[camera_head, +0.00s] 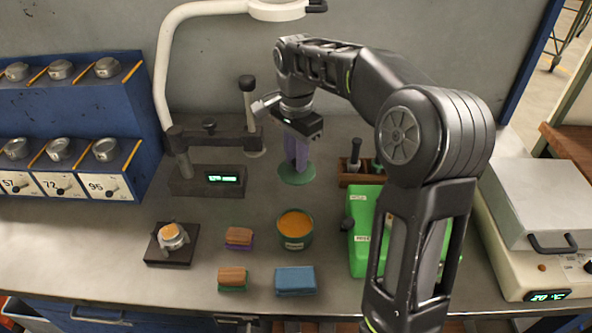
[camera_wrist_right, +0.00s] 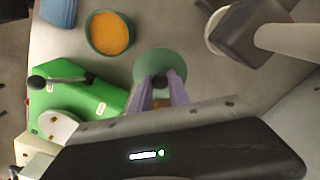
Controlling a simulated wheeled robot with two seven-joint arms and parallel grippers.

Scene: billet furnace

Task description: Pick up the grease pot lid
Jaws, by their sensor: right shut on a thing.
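The grease pot lid (camera_head: 297,175) is a flat green disc behind the grease pot in the head view. It also shows in the wrist view (camera_wrist_right: 170,62), with a dark knob in its middle. My right gripper (camera_head: 297,165) points down over the lid, and its purple fingers are shut on the knob. In the wrist view the fingertips (camera_wrist_right: 160,84) sit on either side of that knob. I cannot tell whether the lid touches the bench. The green grease pot (camera_head: 294,243) stands open, full of orange grease. My left gripper is not in view.
A dark stand with a lit display (camera_head: 205,181) is left of the lid. A wooden holder (camera_head: 352,179) and a green case (camera_head: 362,235) are to the right. Brushes or blocks (camera_head: 239,238) and a blue cloth (camera_head: 295,281) lie in front. Bare bench surrounds the pot.

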